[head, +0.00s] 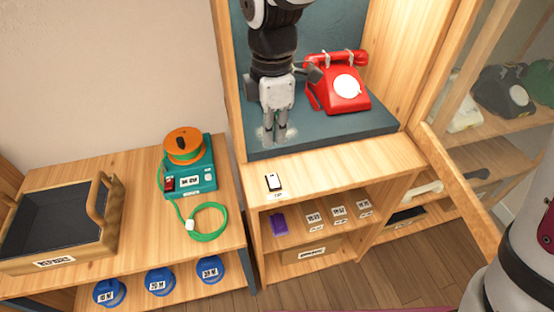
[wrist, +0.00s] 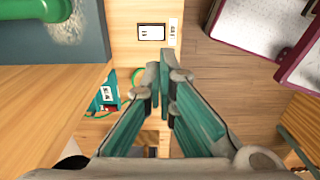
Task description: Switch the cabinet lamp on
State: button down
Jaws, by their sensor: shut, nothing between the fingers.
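A small white rocker switch with a dark rim (head: 273,182) sits on the wooden front ledge of the cabinet (head: 340,168), with a small label beside it. It also shows in the wrist view (wrist: 151,32), beyond my fingertips. My gripper (head: 275,139) points down near the front of the blue-grey niche, above and behind the switch in the head view. Its fingers (wrist: 164,72) are shut with nothing between them and look apart from the switch. I cannot make out the cabinet lamp itself.
A red dial phone (head: 338,85) stands in the niche right of my gripper. An orange cable reel on a teal box (head: 190,178) and a wooden tray (head: 60,255) are on the left bench. An open glazed door (head: 455,180) is at right. The ledge around the switch is clear.

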aim_at(273, 181)
notch_tip(273, 181, down, 14)
jog(key=shift+b, duration=1.05)
jog(key=shift+s+f, duration=0.15)
jog(key=shift+f, duration=0.2)
jog(key=shift+w+a+r, duration=0.15)
jog(key=shift+w+r, duration=0.2)
jog(key=shift+w, duration=0.4)
